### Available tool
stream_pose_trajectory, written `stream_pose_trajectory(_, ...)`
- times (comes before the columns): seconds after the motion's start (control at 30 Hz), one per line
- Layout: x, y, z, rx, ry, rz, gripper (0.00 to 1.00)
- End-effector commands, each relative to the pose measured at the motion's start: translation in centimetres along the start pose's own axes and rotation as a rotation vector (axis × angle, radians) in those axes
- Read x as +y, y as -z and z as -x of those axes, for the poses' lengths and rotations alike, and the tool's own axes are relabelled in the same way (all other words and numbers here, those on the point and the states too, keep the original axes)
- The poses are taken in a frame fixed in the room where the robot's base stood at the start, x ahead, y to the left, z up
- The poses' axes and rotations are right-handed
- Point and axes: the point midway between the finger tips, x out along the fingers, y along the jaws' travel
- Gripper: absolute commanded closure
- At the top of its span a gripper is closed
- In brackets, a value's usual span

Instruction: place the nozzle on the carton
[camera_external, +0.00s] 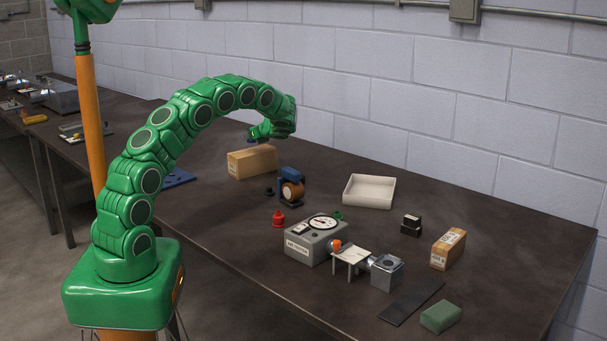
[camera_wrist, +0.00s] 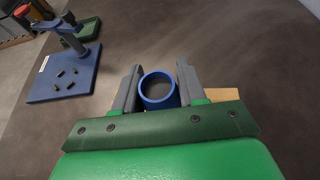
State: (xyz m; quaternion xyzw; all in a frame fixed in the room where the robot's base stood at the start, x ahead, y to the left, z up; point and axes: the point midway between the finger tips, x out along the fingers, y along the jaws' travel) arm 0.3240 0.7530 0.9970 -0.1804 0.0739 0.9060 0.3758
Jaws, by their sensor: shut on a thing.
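The nozzle (camera_wrist: 146,91) is a short blue tube with a round open mouth, seen between my gripper's two grey fingers in the wrist view. My gripper (camera_wrist: 158,88) is shut on it. The carton (camera_external: 252,163) is a tan box at the back left of the table. In the external view my gripper (camera_external: 254,139) is right over the carton, with a bit of blue below it close to the carton's top. I cannot tell whether the nozzle touches the carton. In the wrist view, part of the carton (camera_wrist: 226,94) shows behind the right finger.
A blue board (camera_wrist: 60,90) with a post and small dark pegs lies left in the wrist view. A blue and copper device (camera_external: 291,188), a red piece (camera_external: 279,218) and a grey tester (camera_external: 316,240) stand nearer. A white tray (camera_external: 369,191) lies to the right.

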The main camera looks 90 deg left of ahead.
Motion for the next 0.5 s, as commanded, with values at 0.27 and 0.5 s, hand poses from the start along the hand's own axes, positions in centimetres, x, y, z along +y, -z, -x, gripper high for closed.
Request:
stream_pose_trajectory(0.27, -0.4, 1.1, -0.7, 0.0, -0.002, -0.003, 0.88)
stream_pose_trajectory(0.5, -0.4, 3.4, -1.6, 0.0, -0.002, -0.004, 0.88)
